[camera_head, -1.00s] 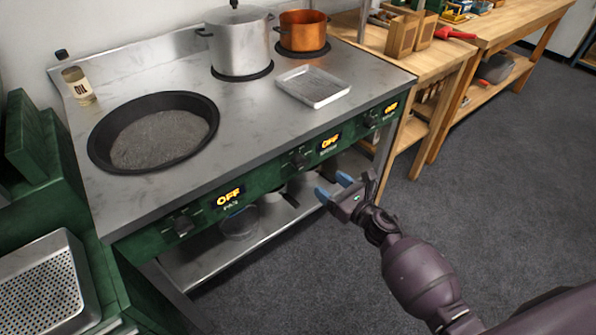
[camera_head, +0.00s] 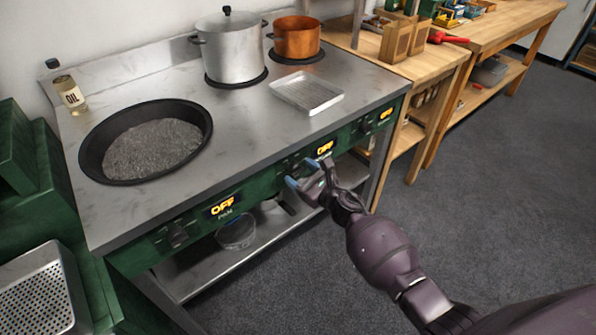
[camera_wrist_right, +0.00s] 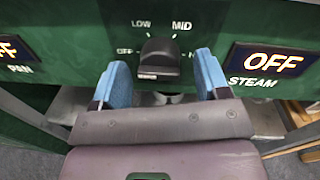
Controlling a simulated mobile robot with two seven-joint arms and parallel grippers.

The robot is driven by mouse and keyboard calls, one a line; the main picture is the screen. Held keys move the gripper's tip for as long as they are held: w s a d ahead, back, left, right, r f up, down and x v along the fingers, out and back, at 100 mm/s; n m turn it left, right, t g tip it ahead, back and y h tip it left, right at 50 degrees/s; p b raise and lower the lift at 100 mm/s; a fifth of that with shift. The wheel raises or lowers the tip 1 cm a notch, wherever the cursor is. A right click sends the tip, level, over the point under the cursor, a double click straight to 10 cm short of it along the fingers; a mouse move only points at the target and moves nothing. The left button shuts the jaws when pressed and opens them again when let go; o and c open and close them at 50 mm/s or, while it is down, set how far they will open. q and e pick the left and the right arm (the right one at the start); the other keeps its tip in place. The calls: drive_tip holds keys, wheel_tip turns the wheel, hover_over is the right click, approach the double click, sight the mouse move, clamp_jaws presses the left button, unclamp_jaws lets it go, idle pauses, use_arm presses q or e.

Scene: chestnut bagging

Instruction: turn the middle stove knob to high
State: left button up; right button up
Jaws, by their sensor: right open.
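The middle stove knob (camera_wrist_right: 159,58) is black and sits on the green front panel, under printed marks LOW and MID. In the right wrist view it lies between the two blue fingertips, with space on both sides. The OFF display labelled STEAM (camera_wrist_right: 268,60) is to its right, and it also shows in the head view (camera_head: 325,148). My right gripper (camera_head: 306,172) is open in front of the panel and hides most of the middle knob in the head view. In the right wrist view the open fingers (camera_wrist_right: 158,82) point at the panel. My left gripper is not in view.
The left knob (camera_head: 177,234) and its OFF display (camera_head: 222,207) are on the same panel. The stove top holds a black pan (camera_head: 85,160), a steel pot (camera_head: 231,50), a copper pot (camera_head: 297,40) and a tray (camera_head: 307,92). A lower shelf (camera_head: 190,277) runs beneath.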

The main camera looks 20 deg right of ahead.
drive_tip(key=shift+w+a, duration=0.3)
drive_tip(key=shift+w, duration=0.3)
drive_tip(key=shift+c, duration=0.2)
drive_tip(key=c, duration=0.8)
drive_tip(key=shift+c, duration=0.2)
